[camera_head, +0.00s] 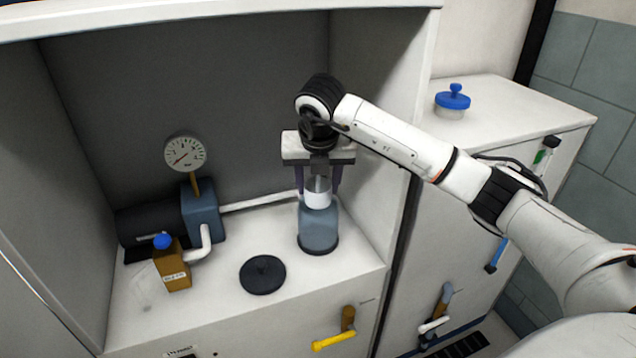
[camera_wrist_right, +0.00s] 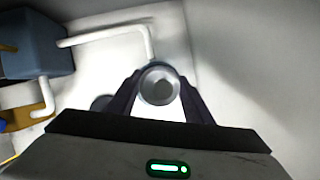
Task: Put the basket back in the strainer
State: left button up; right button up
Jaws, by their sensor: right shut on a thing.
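The strainer (camera_head: 319,236) is a blue-grey, see-through upright body with a dark base, standing on the right side of the alcove's white counter. The basket (camera_head: 317,197) is a small pale cylinder, upright, right at the strainer's top; I cannot tell how far its lower end is inside. My right gripper (camera_head: 319,188) points down from above, with its two dark fingers shut on the basket. In the right wrist view the basket's round top (camera_wrist_right: 160,88) sits between the fingers and hides most of the strainer. My left gripper is not in view.
A black round lid (camera_head: 262,275) lies left of the strainer. A brown bottle with a blue cap (camera_head: 172,268), a blue-grey pump (camera_head: 201,211) and a gauge (camera_head: 185,154) stand further left. A white pipe (camera_head: 258,201) runs behind. The alcove's right wall is close.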

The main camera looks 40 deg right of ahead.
jog(key=shift+f, duration=0.4)
dwell(0.7)
jog(key=shift+f+b, duration=0.55)
jog(key=shift+b, duration=0.1)
jog(key=shift+f, duration=0.15)
